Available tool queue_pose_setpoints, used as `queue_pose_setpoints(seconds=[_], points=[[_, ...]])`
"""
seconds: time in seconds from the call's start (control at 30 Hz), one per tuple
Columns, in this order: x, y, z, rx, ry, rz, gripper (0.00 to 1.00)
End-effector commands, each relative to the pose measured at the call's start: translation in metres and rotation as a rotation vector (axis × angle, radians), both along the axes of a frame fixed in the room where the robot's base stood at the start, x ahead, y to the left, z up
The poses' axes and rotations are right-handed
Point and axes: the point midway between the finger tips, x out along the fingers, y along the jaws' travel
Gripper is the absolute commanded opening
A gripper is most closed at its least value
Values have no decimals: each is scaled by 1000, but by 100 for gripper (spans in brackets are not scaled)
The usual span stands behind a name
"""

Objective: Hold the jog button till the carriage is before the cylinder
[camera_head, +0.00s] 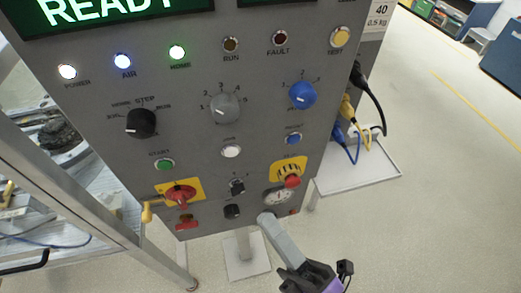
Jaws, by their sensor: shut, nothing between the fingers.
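The grey control panel (185,100) fills the middle of the view. A white push button (231,151) sits between a green START button (164,164) and a blue button (293,138). The small label over the white button is too blurred to read surely, so I cannot be certain which one is the jog button. My gripper (268,219) is shut and empty, its tip in front of the panel's lower right by the round gauge (278,196). It is below the white button and apart from it. I cannot make out the carriage or the cylinder.
A red emergency button (292,181) on a yellow plate stands just above my gripper. A red rotary switch (180,194) is at lower left. The display (100,12) reads READY; POWER, AIR and HOME lamps are lit. Cables (366,120) hang at right. A metal frame (90,200) stands left.

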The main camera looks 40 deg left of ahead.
Motion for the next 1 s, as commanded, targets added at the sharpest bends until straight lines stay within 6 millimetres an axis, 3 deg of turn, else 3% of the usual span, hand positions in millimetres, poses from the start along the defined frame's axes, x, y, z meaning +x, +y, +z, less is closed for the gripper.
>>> queue_pose_setpoints(seconds=[0.07,0.2,0.67,1.0], points=[[-3,20,5,-3,-60,34,0],[-7,35,8,-8,-107,59,0],[-5,39,9,-7,-112,61,0],[20,69,9,-5,-112,61,0]])
